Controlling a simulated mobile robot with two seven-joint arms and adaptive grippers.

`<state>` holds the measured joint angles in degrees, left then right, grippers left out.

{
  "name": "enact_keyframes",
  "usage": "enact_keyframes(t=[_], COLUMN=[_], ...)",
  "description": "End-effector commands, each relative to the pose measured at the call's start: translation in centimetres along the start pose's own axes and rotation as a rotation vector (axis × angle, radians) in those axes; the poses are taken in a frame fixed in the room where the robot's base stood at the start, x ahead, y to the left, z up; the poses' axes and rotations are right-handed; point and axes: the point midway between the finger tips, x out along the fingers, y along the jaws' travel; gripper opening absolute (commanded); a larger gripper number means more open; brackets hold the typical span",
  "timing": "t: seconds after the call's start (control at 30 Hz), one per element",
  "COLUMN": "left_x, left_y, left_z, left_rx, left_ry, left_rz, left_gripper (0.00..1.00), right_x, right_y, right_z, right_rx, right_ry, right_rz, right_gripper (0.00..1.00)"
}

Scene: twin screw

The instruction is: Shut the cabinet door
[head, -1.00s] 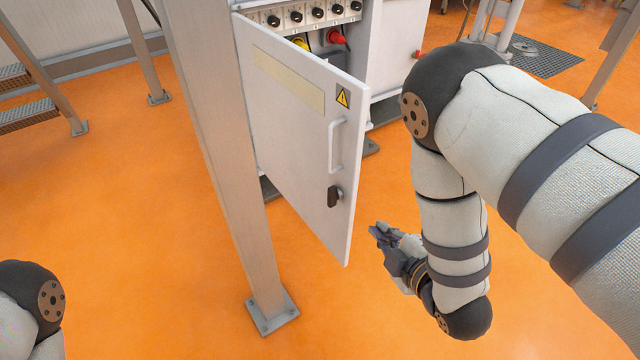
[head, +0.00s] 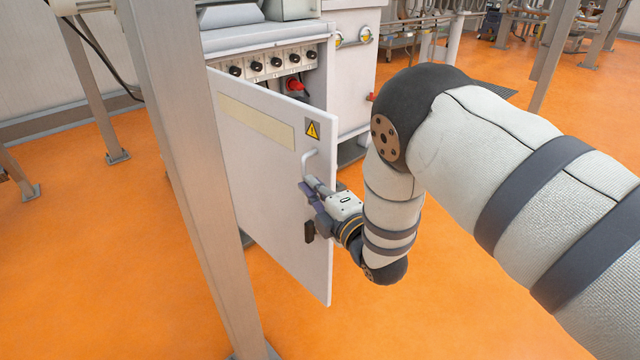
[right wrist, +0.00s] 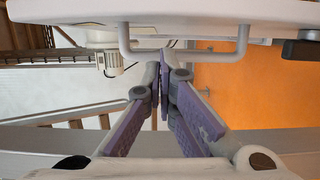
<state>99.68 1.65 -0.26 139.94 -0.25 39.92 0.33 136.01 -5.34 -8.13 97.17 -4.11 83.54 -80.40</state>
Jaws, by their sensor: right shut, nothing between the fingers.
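The white cabinet door (head: 265,200) stands open in the head view, swung out from the cabinet (head: 270,37). It bears a pale strip, a yellow warning sign, a bar handle (head: 305,161) and a dark latch (head: 309,232). My right gripper (head: 308,188) is at the handle, in front of the door's face, and hides the handle's lower part. In the right wrist view its shut fingers (right wrist: 161,65) reach to the handle bar (right wrist: 212,61), with nothing between them. I cannot tell whether they touch the bar. My left gripper is out of view.
A grey metal post (head: 185,150) stands just left of the door, close in front of its hinge side. Black knobs (head: 277,62) and a red plug (head: 294,84) show in the open cabinet.

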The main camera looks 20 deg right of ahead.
Motion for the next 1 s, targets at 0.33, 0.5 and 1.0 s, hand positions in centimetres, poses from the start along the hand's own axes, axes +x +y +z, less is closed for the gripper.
enact_keyframes(t=[0.33, 0.5, 1.0], left_x=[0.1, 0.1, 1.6], left_y=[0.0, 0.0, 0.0], left_z=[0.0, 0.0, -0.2], left_rx=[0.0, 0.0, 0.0], left_ry=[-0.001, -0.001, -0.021], left_rz=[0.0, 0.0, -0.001], left_gripper=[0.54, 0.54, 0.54], right_x=[0.5, 0.4, 2.0], right_y=[0.0, 0.0, -0.1], right_z=[1.9, 1.9, 6.8], right_rx=[0.001, 0.001, 0.006], right_ry=[0.002, 0.002, 0.079], right_rz=[-0.001, -0.001, 0.017], right_gripper=[0.0, 0.0, 0.0])
